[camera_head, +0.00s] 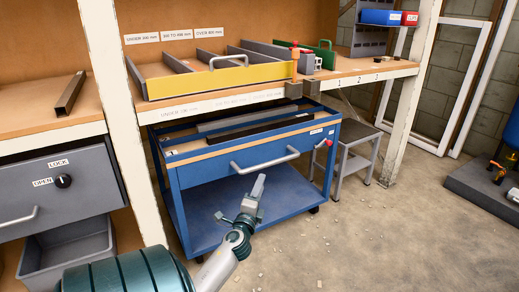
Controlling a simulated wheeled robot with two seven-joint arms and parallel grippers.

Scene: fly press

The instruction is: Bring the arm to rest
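My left arm comes in from the bottom left, with a large dark teal section and a grey-white forearm. My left gripper (256,188) is grey and points up and away, in front of the blue cart (183,203). It overlaps the cart's lower shelf in the picture and appears empty. My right gripper is not in view.
A bench with a yellow-fronted divided tray (220,80) stands behind the cart. A grey drawer (55,188) marked OPEN and LOCK is at left, above a grey bin (66,255). A grey stool (355,150) stands right of the cart. Floor at right foreground is mostly clear, with small scattered bits.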

